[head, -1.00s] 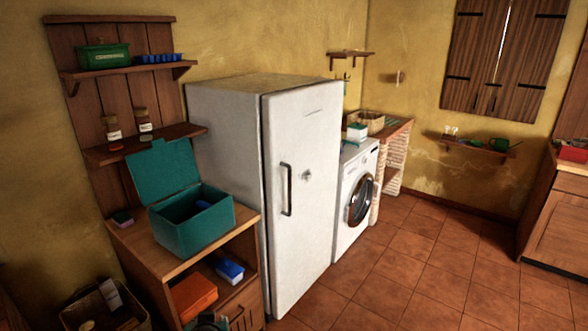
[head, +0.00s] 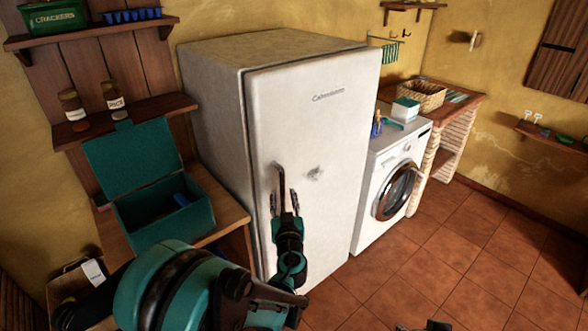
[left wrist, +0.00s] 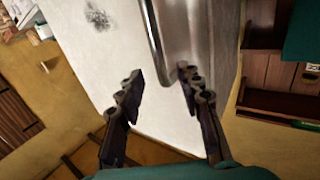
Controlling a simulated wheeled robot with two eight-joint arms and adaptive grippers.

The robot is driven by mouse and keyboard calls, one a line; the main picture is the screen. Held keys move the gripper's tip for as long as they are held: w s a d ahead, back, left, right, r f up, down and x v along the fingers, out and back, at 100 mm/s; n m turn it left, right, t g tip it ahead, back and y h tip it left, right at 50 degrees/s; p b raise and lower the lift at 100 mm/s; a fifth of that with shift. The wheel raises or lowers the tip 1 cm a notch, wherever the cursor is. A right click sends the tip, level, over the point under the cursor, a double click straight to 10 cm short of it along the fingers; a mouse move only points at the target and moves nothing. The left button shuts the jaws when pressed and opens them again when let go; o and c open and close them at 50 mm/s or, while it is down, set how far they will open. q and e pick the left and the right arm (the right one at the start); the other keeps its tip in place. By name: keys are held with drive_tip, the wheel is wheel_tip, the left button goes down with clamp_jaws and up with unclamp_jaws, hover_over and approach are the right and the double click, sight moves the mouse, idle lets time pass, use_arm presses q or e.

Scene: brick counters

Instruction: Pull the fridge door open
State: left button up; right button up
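The white fridge (head: 215,90) stands against the wall in the head view, its door (head: 325,145) closed. A dark vertical handle (head: 279,176) sits on the door's left side. My left gripper (head: 284,200) is in front of the door at the handle's lower part. In the left wrist view the left gripper (left wrist: 160,76) is open, and the bar of the handle (left wrist: 153,40) ends between its fingertips. I cannot tell whether either finger touches it. A dark piece at the bottom edge of the head view may be my right gripper (head: 425,326); it is mostly cut off.
A wooden cabinet (head: 222,200) with an open teal box (head: 165,218) stands left of the fridge. A washing machine (head: 383,185) stands right of it. Shelves with jars hang at left. The tiled floor (head: 445,270) before the door looks clear to the right.

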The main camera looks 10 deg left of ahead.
sight(282, 182)
use_arm(q)
drive_tip(key=b+x, duration=0.1)
drive_tip(key=x, duration=0.5)
drive_tip(key=shift+w+b, duration=0.3)
drive_tip(key=shift+w, duration=0.1)
drive_tip(key=shift+w+a+r, duration=0.15)
drive_tip(key=shift+w, duration=0.35)
clamp_jaws()
